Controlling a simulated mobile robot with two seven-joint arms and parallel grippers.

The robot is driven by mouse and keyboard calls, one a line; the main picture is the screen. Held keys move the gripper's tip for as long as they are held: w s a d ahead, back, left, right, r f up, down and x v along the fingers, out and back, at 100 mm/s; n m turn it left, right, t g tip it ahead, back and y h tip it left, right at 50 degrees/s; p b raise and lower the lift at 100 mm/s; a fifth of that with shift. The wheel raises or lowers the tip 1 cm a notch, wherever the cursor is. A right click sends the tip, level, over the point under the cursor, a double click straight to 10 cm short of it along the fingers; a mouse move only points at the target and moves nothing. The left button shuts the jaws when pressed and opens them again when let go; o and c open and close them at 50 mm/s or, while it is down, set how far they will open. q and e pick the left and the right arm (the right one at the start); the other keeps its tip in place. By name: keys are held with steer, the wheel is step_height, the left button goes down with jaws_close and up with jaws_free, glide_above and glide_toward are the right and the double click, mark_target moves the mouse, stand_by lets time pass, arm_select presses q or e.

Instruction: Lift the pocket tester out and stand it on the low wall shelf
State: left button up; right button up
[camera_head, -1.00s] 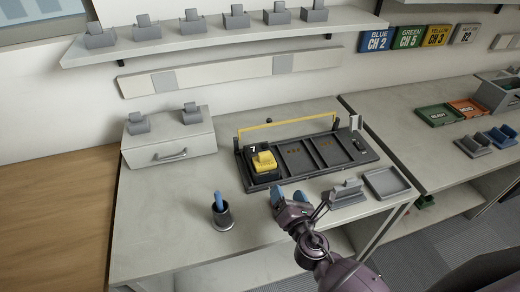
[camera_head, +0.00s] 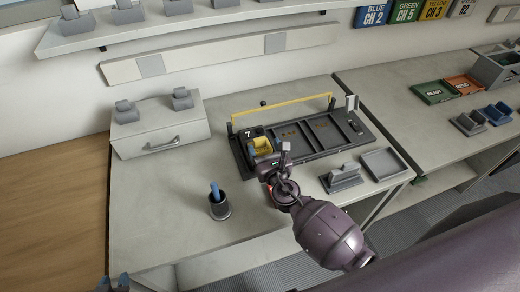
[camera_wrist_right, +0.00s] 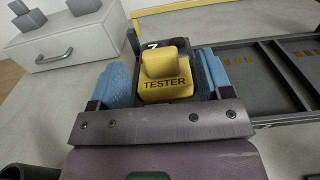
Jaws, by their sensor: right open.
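The yellow pocket tester (camera_head: 262,141) sits in the leftmost bay, marked 7, of the dark tray (camera_head: 327,148) on the bench. In the right wrist view the tester (camera_wrist_right: 166,88) shows its TESTER label. My right gripper (camera_wrist_right: 162,78) is open, with one blue finger on each side of the tester; I cannot tell whether they touch it. In the head view my right gripper (camera_head: 264,150) partly hides the tester. A wall shelf (camera_head: 215,22) with several grey stands runs along the top.
A yellow bar (camera_head: 285,111) spans the tray's back edge. A drawer box (camera_head: 160,135) with two grey stands is at the left. A dark cup (camera_head: 219,208) with a blue item stands in front. A grey stand (camera_head: 343,178) and shallow tray (camera_head: 384,164) lie to the right.

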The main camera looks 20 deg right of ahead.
mark_target(261, 141)
steer(key=w, duration=0.4)
steer(key=shift+w+a+f, duration=0.1)
jaws_close()
stand_by(0.3)
